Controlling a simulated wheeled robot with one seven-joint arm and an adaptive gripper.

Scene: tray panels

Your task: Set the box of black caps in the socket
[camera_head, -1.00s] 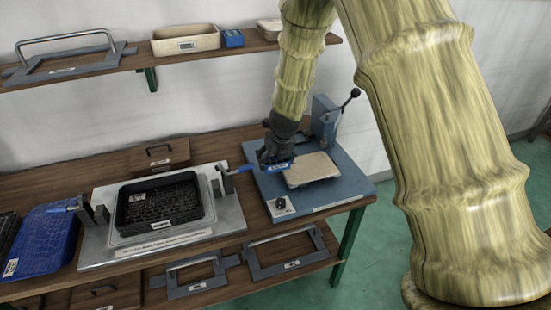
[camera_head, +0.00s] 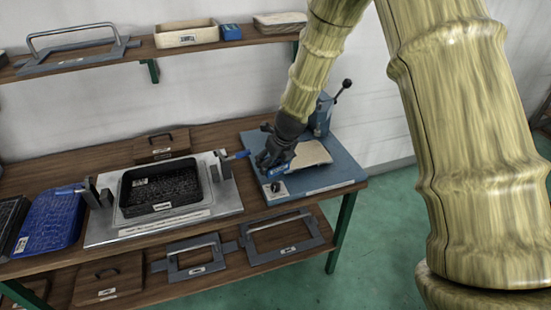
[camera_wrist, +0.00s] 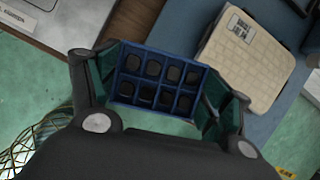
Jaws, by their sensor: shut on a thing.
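My gripper (camera_head: 270,160) is shut on a small blue box (camera_head: 279,171). In the wrist view, my gripper (camera_wrist: 157,84) has a finger at either side of the blue box (camera_wrist: 120,92). The box is open-topped and divided into several cells, each with a black cap. In the head view it hangs by the front-left part of the blue machine base (camera_head: 325,177), close to a black knob (camera_head: 275,187). Contact with the base cannot be told. I cannot make out which place is the socket.
A beige panel (camera_head: 312,154) lies on the machine base; it also shows in the wrist view (camera_wrist: 245,65). Left of it, a black tray (camera_head: 121,198) sits on a metal plate (camera_head: 110,232) with clamps. A blue tray (camera_head: 50,220) stands at far left. Green floor lies before the table.

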